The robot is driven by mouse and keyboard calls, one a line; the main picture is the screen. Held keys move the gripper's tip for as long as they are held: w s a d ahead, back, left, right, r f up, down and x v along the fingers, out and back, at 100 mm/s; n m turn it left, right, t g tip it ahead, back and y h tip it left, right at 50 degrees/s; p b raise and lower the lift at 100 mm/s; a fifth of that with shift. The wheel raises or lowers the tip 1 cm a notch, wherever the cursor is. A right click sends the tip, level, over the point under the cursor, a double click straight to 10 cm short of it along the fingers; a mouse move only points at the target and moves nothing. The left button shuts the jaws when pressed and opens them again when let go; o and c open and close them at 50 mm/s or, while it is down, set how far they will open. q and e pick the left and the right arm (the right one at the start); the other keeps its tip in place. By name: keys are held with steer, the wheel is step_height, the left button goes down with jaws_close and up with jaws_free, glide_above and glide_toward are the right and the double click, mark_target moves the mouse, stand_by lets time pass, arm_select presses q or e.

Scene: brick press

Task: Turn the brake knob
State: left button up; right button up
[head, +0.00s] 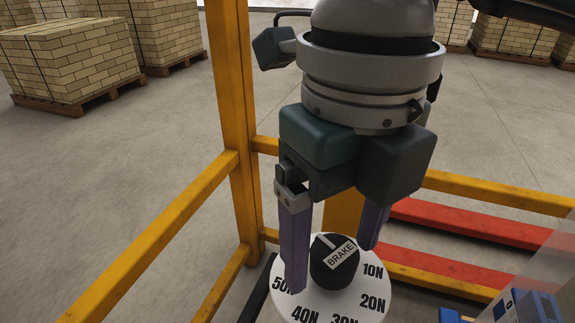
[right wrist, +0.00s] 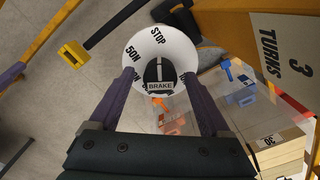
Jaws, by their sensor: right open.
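The black brake knob (head: 335,265), with a white "BRAKE" label, sits on a round white dial (head: 372,305) marked in N values. It also shows in the right wrist view (right wrist: 159,78), where its white line points toward the word STOP on the dial (right wrist: 176,38). My right gripper (head: 332,262) is open, pointing down, with one purple finger on each side of the knob. In the right wrist view the fingers (right wrist: 160,80) straddle the knob with a gap visible on both sides. In the head view the gripper covers part of the dial. My left gripper is not in view.
A yellow frame (head: 235,130) stands left of and behind the dial, with red bars (head: 465,223) at the right. A blue part (head: 525,305) is at the lower right. A panel marked "3 TURNS" (right wrist: 270,45) is right of the dial. Brick pallets (head: 70,60) stand on the floor behind.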

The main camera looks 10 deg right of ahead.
mark_target(335, 251)
step_height(335, 251, up, 10)
steer(key=p, duration=0.1)
stand_by(0.4)
